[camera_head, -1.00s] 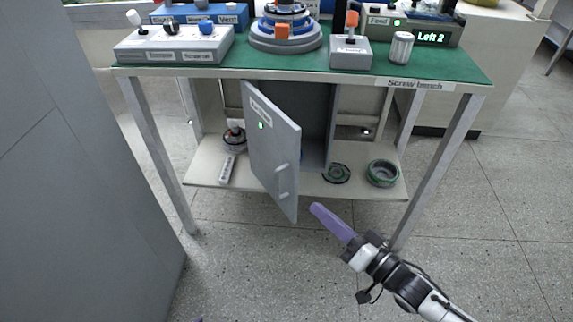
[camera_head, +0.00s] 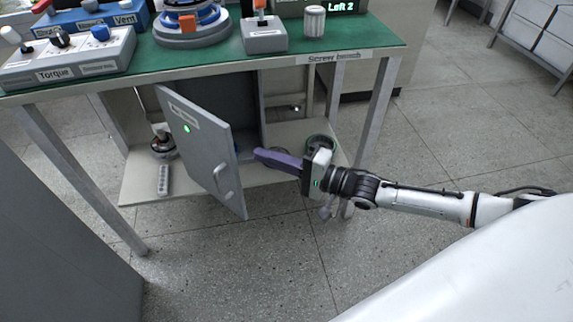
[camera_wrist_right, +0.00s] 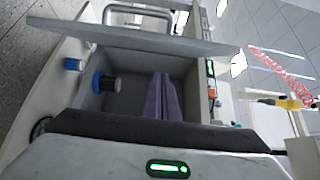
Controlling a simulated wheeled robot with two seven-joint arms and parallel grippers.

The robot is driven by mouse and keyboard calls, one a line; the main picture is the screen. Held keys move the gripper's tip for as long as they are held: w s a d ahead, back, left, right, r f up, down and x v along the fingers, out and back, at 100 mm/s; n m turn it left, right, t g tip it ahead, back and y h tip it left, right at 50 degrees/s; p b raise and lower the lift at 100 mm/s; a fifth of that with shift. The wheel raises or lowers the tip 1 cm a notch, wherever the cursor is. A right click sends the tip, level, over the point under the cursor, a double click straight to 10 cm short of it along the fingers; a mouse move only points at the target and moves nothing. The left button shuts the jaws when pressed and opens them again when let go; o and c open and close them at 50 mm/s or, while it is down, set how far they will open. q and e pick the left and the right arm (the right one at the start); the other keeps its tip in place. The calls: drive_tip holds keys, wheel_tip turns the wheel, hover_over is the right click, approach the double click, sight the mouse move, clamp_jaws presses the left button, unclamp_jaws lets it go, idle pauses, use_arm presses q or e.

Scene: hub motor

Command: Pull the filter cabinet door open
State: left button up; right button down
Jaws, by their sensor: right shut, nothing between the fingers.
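The filter cabinet door (camera_head: 205,150) is a grey panel with a bar handle (camera_head: 224,183) and a green light, and it stands ajar under the bench. My right gripper (camera_head: 256,153) has shut purple fingers, empty, pointing left at the cabinet opening behind the door's free edge. In the wrist view the fingers (camera_wrist_right: 163,97) show against the cabinet interior. I cannot tell whether they touch the door. My left gripper is not in view.
The green-topped bench (camera_head: 225,52) carries control boxes and a round blue-and-grey fixture. The lower shelf (camera_head: 140,188) holds a remote-like strip (camera_head: 163,180) and a green ring part (camera_head: 320,143). A bench leg (camera_head: 375,112) stands right of the cabinet. Floor in front is clear.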

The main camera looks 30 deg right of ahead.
use_arm(q)
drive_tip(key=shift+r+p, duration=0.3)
drive_tip(key=shift+p, duration=0.05)
use_arm(e)
drive_tip(key=a, duration=0.4)
drive_tip(key=shift+s+a, duration=0.15)
drive_tip(key=shift+s, duration=0.25)
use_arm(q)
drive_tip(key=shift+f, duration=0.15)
use_arm(e)
drive_tip(key=shift+a, duration=0.1)
